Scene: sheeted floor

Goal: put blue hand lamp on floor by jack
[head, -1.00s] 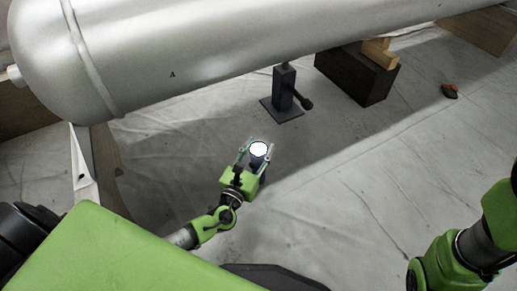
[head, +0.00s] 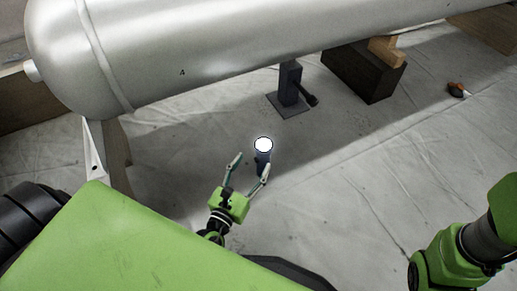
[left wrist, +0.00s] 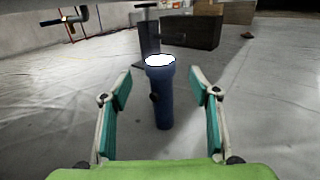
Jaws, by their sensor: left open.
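The blue hand lamp (head: 263,158) stands upright on the sheeted floor with its lit white top facing up. It also shows in the left wrist view (left wrist: 162,98), standing beyond and between my fingers. The dark jack (head: 289,88) stands on its square base plate under the silver tank, a short way behind the lamp; it is partly behind the lamp in the left wrist view (left wrist: 148,40). My left gripper (head: 250,171) is open, its fingers spread on either side of the lamp's near side, with gaps to the lamp. My right gripper is out of view; only my right arm shows.
A large silver tank (head: 190,45) lies across the back. A dark block (head: 362,72) with wooden pieces on it stands right of the jack. A small orange-brown object (head: 456,89) lies farther right. The floor (head: 350,180) right of the lamp is clear.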

